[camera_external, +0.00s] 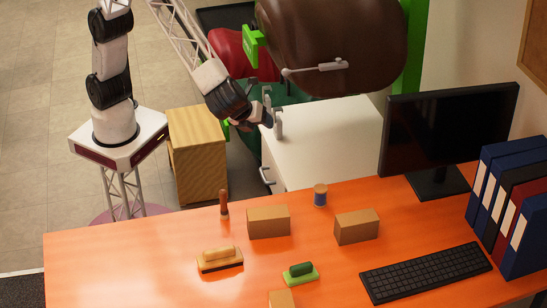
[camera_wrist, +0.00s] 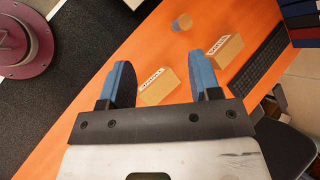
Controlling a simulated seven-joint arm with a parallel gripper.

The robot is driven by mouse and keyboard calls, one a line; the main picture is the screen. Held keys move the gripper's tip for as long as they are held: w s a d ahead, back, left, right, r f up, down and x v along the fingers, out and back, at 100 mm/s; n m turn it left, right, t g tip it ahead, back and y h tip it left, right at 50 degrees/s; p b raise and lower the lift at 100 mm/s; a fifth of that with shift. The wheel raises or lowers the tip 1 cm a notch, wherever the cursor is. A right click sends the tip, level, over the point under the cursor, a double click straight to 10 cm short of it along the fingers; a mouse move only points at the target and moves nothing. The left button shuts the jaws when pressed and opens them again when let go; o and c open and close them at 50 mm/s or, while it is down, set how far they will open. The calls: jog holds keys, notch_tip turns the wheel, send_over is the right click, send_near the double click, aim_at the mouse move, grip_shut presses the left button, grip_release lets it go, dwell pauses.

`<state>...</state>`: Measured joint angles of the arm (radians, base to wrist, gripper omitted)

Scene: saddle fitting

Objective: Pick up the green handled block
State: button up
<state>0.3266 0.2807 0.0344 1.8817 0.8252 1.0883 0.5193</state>
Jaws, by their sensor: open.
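The green handled block (camera_external: 301,274) lies on the orange desk (camera_external: 160,285) near its front, in the external view. It has a light green base and a dark green handle on top. It does not show in the wrist view. My gripper (camera_external: 272,121) is open and empty, high up beyond the desk's back edge and well away from the block. In the wrist view its two blue fingers (camera_wrist: 160,64) stand apart with nothing between them in grasp.
A yellow-topped handled block (camera_external: 219,259) lies left of the green one. Cardboard boxes (camera_external: 268,222) (camera_external: 356,226), an upright brown tool (camera_external: 224,205) and a blue-banded spool (camera_external: 320,195) stand behind. A third box (camera_external: 281,300) is in front; a keyboard (camera_external: 426,272) lies right.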

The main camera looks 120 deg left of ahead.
jog(key=w+d+f+m+t+y, duration=0.2)
jog(key=w+d+f+m, duration=0.3)
jog(key=w+d+f, duration=0.7)
jog(key=m+t, duration=0.4)
jog(key=m, duration=0.2)
send_near(296, 266)
jog(key=shift+y, duration=0.4)
jog(key=x, duration=0.4)
jog(key=shift+w+d+f, duration=0.2)
jog(key=shift+w+d, duration=0.05)
jog(key=shift+d, duration=0.1)
jog(key=shift+x, duration=1.3)
jog(key=shift+a, duration=0.2)
jog(key=shift+x, duration=2.5)
jog(key=shift+f, duration=0.1)
jog(key=shift+s, duration=0.1)
jog(key=shift+c, duration=0.3)
jog(key=c, duration=1)
